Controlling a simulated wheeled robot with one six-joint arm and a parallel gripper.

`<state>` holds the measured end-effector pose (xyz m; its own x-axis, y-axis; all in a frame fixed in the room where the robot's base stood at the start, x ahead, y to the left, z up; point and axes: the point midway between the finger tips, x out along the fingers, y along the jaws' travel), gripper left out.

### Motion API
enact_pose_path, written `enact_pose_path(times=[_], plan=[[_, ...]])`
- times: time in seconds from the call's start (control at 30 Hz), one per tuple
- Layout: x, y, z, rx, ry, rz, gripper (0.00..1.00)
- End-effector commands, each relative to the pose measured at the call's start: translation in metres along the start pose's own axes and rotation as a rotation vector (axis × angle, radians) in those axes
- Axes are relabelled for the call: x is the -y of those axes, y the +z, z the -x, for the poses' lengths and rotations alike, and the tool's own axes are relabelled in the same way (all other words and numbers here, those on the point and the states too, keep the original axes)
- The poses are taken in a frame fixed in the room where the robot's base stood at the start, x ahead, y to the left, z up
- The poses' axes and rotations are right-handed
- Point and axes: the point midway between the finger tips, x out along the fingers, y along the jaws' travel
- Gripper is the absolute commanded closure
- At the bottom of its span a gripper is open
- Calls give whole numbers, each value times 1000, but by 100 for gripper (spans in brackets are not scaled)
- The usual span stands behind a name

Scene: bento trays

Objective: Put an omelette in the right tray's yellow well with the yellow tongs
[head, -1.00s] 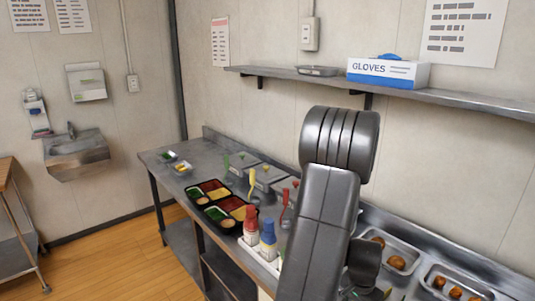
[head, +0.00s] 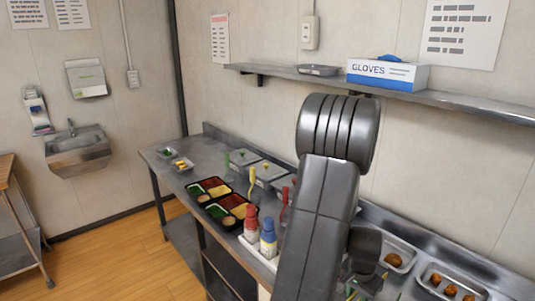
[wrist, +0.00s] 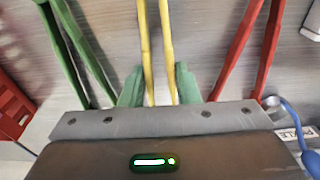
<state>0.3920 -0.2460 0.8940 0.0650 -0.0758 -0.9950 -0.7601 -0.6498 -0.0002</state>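My gripper (wrist: 160,84) has green fingertips, closed in against both legs of the yellow tongs (wrist: 154,40). The legs look slightly squeezed. In the head view my arm hides most of the gripper and the tongs, low at the right. The right tray (head: 247,219) is black, with red, yellow, green and tan wells. Its yellow well (head: 240,211) is on the right side. A similar left tray (head: 190,198) stands beyond it. No omelette can be made out with certainty. A small pale container (head: 181,171) with yellow pieces stands at the far left end of the counter.
Green tongs (wrist: 80,50) and red tongs (wrist: 243,50) flank the yellow ones. Red and blue bottles (head: 268,240) stand in a white holder between the trays and my arm. Metal pans (head: 480,283) with brown balls are at the right. Lidded containers (head: 268,172) line the back.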

Motion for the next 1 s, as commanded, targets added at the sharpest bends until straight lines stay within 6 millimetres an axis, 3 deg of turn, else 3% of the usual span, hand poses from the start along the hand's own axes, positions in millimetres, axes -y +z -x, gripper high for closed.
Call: enact_pose_path(times=[0.7,1.0], plan=[[0,-8,74,-1,0,0,74],[0,-8,78,0,0,0,74]])
